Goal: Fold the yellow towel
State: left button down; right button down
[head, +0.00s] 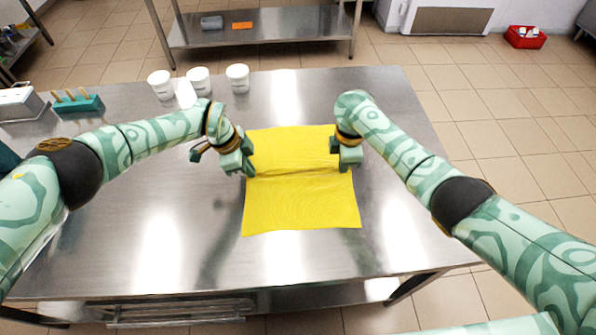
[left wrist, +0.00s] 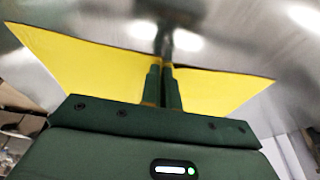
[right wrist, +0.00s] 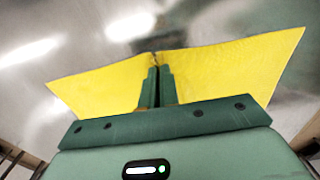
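The yellow towel (head: 302,205) lies flat on the steel table, with a raised crease across it between my two grippers. My left gripper (head: 249,170) is at the towel's left edge, about halfway along. My right gripper (head: 334,163) is at the right edge, level with it. In the left wrist view, the left fingers (left wrist: 161,83) are close together on the towel (left wrist: 90,68). In the right wrist view, the right fingers (right wrist: 155,85) are likewise close together on the towel (right wrist: 225,70). The fabric between the fingertips is mostly hidden.
Several white tubs (head: 198,80) stand at the table's back left, near a teal holder (head: 78,102) with wooden handles. The steel table (head: 150,215) is clear around the towel. A second steel table (head: 262,30) with a lower shelf stands behind.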

pick_arm(q)
jog(key=shift+f, duration=0.1)
